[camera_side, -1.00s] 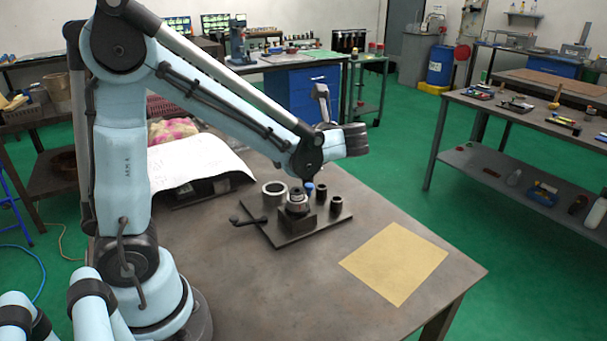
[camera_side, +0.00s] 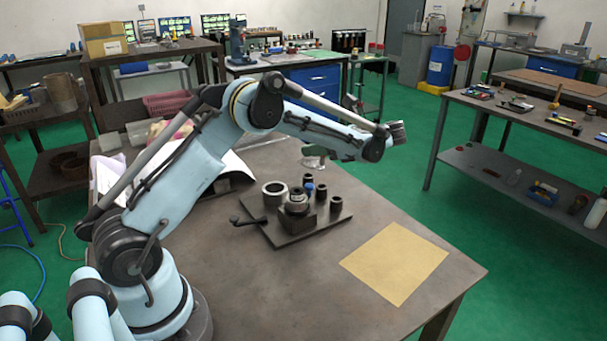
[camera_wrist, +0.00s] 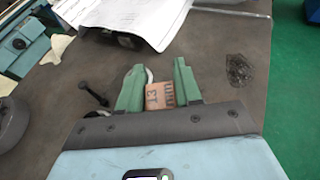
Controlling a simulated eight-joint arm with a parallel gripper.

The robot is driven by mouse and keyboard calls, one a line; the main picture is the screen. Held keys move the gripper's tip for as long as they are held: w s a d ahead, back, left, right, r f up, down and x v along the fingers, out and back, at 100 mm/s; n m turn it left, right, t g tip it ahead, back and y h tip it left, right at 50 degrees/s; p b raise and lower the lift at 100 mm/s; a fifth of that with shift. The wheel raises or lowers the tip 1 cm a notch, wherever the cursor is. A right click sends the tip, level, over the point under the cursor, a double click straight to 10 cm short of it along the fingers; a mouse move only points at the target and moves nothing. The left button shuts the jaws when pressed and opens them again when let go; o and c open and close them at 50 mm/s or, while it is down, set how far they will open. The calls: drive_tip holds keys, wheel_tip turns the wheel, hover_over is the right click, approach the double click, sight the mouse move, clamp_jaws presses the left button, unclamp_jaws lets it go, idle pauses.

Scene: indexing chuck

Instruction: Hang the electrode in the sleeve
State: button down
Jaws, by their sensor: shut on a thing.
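In the wrist view my gripper (camera_wrist: 158,95) has two green fingers shut on the electrode (camera_wrist: 160,96), a copper-brown block with dark markings. I cannot tell which part is the sleeve. In the wrist view my gripper hides most of the fixture.
A lever handle (camera_side: 245,221) sticks out left of the plate and shows in the wrist view (camera_wrist: 93,93). White paper (camera_side: 235,168) lies behind it. A tan sheet (camera_side: 395,263) lies at the right. The table front is clear.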

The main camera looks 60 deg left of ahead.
drive_tip(key=shift+w+a+f+g, duration=0.15)
drive_tip(key=shift+a+f+g, duration=0.05)
drive_tip(key=shift+f+g, duration=0.15)
drive_tip(key=shift+f, duration=0.2)
drive_tip(key=shift+f, duration=2.55)
drive_tip(key=shift+f, duration=1.65)
drive_tip(key=c, duration=0.7)
unclamp_jaws()
drive_tip(key=v, duration=0.2)
drive_tip(key=shift+w+d+r, duration=0.1)
drive_tip(key=shift+w+d, duration=0.05)
drive_tip(key=shift+d, duration=0.1)
wheel_tip(320, 180, up, 6)
drive_tip(key=shift+d+r, duration=0.15)
drive_tip(key=shift+r, duration=0.5)
